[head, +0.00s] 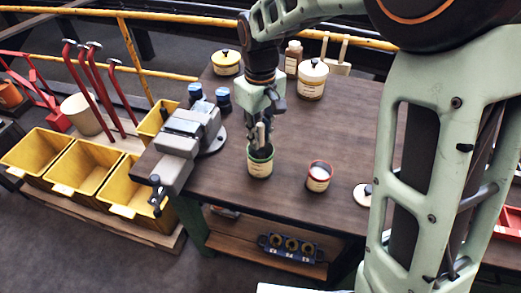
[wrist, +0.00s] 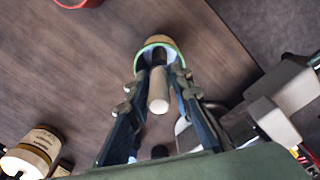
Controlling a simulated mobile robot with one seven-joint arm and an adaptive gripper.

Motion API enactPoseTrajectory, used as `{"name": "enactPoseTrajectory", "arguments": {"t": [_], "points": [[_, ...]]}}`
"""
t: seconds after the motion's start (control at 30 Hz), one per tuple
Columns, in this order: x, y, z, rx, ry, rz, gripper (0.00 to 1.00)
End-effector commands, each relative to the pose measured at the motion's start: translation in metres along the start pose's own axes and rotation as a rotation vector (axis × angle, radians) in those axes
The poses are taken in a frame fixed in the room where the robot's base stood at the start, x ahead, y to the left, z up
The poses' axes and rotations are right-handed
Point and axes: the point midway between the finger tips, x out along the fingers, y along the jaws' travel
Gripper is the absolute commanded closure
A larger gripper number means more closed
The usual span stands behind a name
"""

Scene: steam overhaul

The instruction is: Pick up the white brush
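A brush with a whitish handle (head: 261,134) stands in a green-rimmed can (head: 259,167) near the front edge of the workbench. Its handle (wrist: 158,92) points up toward the camera in the wrist view, and its lower end is hidden in the can (wrist: 158,42). My gripper (head: 259,143) is right above the can, pointing down. In the wrist view its two fingers (wrist: 158,80) are apart, one on each side of the handle, with gaps visible. It looks open and holds nothing.
A red-rimmed can (head: 319,177) stands right of the green-rimmed can on the workbench (head: 285,195). A grey vise (head: 190,133) is at the left. A lidded white jar (head: 312,80), a brown bottle (head: 293,57) and a yellow tin (head: 226,63) stand behind. Yellow bins (head: 82,166) are at far left.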

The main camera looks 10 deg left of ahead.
Motion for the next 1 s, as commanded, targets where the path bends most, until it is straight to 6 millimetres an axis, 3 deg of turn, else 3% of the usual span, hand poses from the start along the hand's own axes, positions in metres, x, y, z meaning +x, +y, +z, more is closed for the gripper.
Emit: {"name": "enactPoseTrajectory", "arguments": {"t": [0.13, 0.3, 0.53, 0.7, 1.0], "points": [[0.024, 0.000, -0.001, 0.000, -0.005, -0.002, 0.80], [0.037, 0.001, -0.002, 0.002, -0.002, 0.000, 0.80], [0.038, 0.001, -0.002, 0.002, -0.001, 0.000, 0.81], [0.038, 0.001, -0.002, 0.002, -0.001, 0.000, 1.00], [0.037, 0.001, -0.002, 0.002, 0.000, 0.000, 1.00]]}}
